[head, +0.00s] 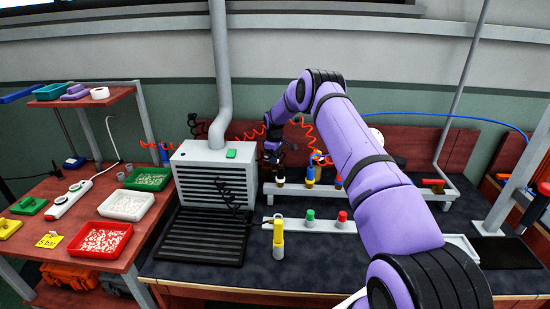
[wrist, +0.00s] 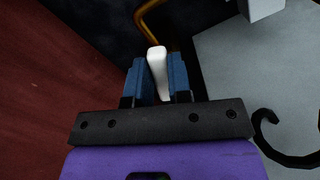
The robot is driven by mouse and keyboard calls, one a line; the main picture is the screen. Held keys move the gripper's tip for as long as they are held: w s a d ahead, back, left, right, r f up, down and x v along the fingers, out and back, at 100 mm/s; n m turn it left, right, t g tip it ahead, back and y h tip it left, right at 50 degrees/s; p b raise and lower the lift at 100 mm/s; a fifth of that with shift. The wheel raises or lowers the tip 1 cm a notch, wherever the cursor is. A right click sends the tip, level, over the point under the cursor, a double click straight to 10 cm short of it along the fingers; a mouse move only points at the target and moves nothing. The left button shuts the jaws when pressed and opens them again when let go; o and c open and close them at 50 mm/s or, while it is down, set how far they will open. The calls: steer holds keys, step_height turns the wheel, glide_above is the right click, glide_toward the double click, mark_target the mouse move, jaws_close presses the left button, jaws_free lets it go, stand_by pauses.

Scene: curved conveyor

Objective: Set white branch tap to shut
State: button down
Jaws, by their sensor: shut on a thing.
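The white branch tap's lever (wrist: 157,58) shows in the wrist view as a white bar standing between the two blue fingers of my gripper (wrist: 159,78). The fingers are shut on it, one on each side. A curved brass-coloured pipe (wrist: 148,14) shows just beyond the lever. In the head view my gripper (head: 273,160) is low at the manifold's left end, just right of the grey vented box. There the lever is too small and too hidden to make out, so I cannot tell its angle to the pipe.
The grey vented box (head: 215,172) stands close on the left. Other coloured taps stand along the rail to the right, partly behind my arm. A yellow-handled fitting (head: 278,236) and green (head: 310,215) and red (head: 342,216) knobs stand in front. Red coiled hoses hang behind.

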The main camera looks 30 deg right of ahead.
steer(key=shift+s+a+m, duration=0.1)
steer(key=shift+a+m, duration=0.3)
steer(key=shift+m, duration=0.85)
steer(key=shift+s+a+m, duration=0.1)
steer(key=shift+a+m, duration=0.3)
steer(key=shift+m, duration=0.8)
steer(key=shift+s+a+m, duration=0.1)
steer(key=shift+a+m, duration=0.3)
steer(key=shift+m, duration=0.85)
steer(key=c, duration=1)
jaws_free()
steer(key=shift+c, duration=0.2)
steer(key=shift+r, duration=0.1)
step_height(320, 180, up, 11)
steer(key=shift+f, duration=0.2)
